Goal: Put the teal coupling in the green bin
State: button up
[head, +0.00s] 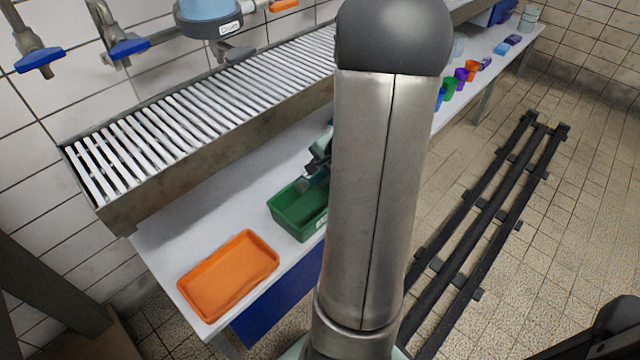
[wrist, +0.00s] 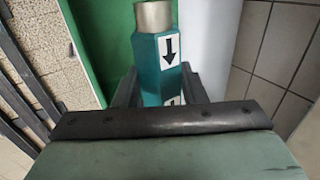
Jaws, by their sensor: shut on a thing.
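The teal coupling (wrist: 148,68) shows in the wrist view, with a metal collar at its far end and a white label with a black arrow. My gripper (wrist: 156,92) is shut on it. The green bin (head: 290,219) stands on the white table in the head view, and its green (wrist: 103,45) fills part of the wrist view behind the coupling. In the head view my gripper (head: 318,168) is at the bin's back edge, partly hidden by my arm. The bin's right side is hidden by my arm, and I cannot tell whether the coupling is inside the rim.
An orange tray (head: 228,276) sits on the white table (head: 165,232) left of the bin. A slatted metal channel (head: 215,110) runs along the wall behind. Several coloured parts (head: 461,76) stand farther along the table. Dark rails (head: 495,205) lie on the floor at right.

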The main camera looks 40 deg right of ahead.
aim_at(324, 175)
jog(key=shift+f+b, duration=0.4)
jog(key=shift+f, duration=1.05)
jog(key=shift+f+b, duration=0.35)
jog(key=shift+b, duration=0.15)
jog(key=shift+f+b, duration=0.3)
jog(key=shift+b, duration=0.05)
jog(key=o, duration=1.2)
jog(key=shift+r, duration=0.1)
